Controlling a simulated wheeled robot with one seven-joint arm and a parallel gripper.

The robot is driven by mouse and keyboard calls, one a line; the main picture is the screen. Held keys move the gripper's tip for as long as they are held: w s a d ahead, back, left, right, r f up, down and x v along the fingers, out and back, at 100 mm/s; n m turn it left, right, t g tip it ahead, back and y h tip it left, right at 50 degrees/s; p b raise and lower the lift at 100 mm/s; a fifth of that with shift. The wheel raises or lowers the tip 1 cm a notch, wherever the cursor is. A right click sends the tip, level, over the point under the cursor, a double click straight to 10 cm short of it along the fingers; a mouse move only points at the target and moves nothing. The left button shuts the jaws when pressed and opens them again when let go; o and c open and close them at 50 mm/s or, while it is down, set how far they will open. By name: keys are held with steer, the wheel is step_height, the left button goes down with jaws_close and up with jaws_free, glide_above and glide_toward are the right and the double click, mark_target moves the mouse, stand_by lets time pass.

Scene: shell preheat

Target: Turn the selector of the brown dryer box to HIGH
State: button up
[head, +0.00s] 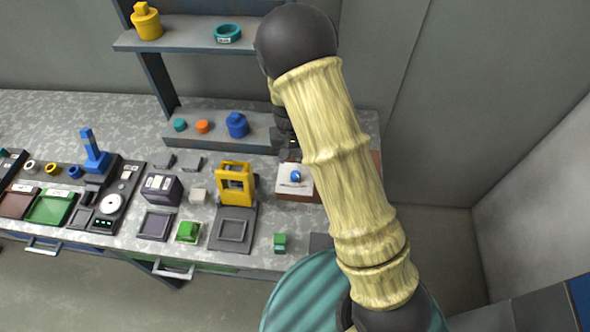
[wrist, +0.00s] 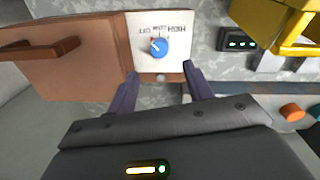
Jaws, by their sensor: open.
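The brown dryer box (wrist: 75,75) has a white panel (wrist: 145,65) with a blue selector knob (wrist: 158,47). The labels HIGH, LOW and OFF appear upside down in the wrist view, with OFF at the left and HIGH at the right. A small pale mark on the knob seems to point up-left, toward OFF. In the head view the box's white top (head: 284,186) and blue knob (head: 295,176) show beside my arm. My gripper (wrist: 160,80) is open and empty; its two purple fingers point toward the panel, short of the knob in the picture.
A brown handle (wrist: 40,48) sticks out from the box. A yellow frame (head: 235,184) stands left of the box in the head view. A shelf with a blue container (head: 236,125) and an orange piece (head: 202,127) is behind. A small digital display (wrist: 238,40) lies near the box.

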mark_target(295, 174)
steer(key=f, duration=0.3)
steer(key=f+p, duration=0.1)
steer(key=f, duration=0.5)
steer(key=shift+d, duration=0.25)
steer(key=c, duration=1)
